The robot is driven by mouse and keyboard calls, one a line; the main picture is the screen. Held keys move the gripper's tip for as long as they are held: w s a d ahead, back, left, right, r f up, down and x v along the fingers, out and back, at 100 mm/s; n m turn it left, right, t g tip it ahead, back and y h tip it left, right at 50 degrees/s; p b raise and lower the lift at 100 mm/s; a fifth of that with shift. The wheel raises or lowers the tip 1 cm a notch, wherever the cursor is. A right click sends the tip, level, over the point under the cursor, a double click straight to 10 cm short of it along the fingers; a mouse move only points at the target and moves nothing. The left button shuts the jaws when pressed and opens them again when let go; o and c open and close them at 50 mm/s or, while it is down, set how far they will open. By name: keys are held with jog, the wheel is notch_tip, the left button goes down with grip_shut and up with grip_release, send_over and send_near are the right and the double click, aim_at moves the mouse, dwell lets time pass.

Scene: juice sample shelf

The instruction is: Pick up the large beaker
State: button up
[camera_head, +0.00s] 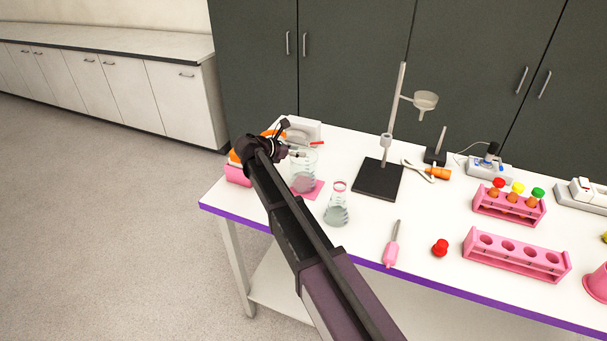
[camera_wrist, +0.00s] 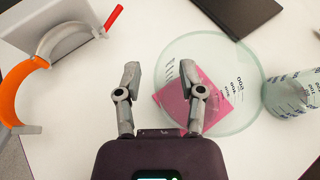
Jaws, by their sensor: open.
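The large beaker (camera_head: 304,171) is clear glass and stands upright on the table, over a pink square mat (camera_head: 318,189). In the wrist view the beaker (camera_wrist: 240,92) is seen from above, with printed marks on its wall and the pink mat (camera_wrist: 180,100) through it. My gripper (camera_head: 292,140) is at the beaker's upper left in the head view. In the wrist view my gripper (camera_wrist: 160,75) is open and empty. Its right finger overlaps the beaker's left rim; the left finger is outside it. I cannot tell whether a finger touches the glass.
A conical flask (camera_head: 337,207) stands close to the beaker's right. A black stand base (camera_head: 378,180) is behind it. A white and orange device (camera_wrist: 42,62) lies left in the wrist view. Pink racks (camera_head: 510,205) and a red stopper (camera_head: 440,248) are farther right.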

grip_shut()
jog(key=shift+r, duration=0.25)
dwell(0.8)
jog(key=shift+r+p, duration=1.75)
jog(key=shift+p, duration=0.25)
jog(key=s+d+r+p, duration=0.1)
jog(key=s, duration=1.5)
jog(key=shift+d, duration=0.15)
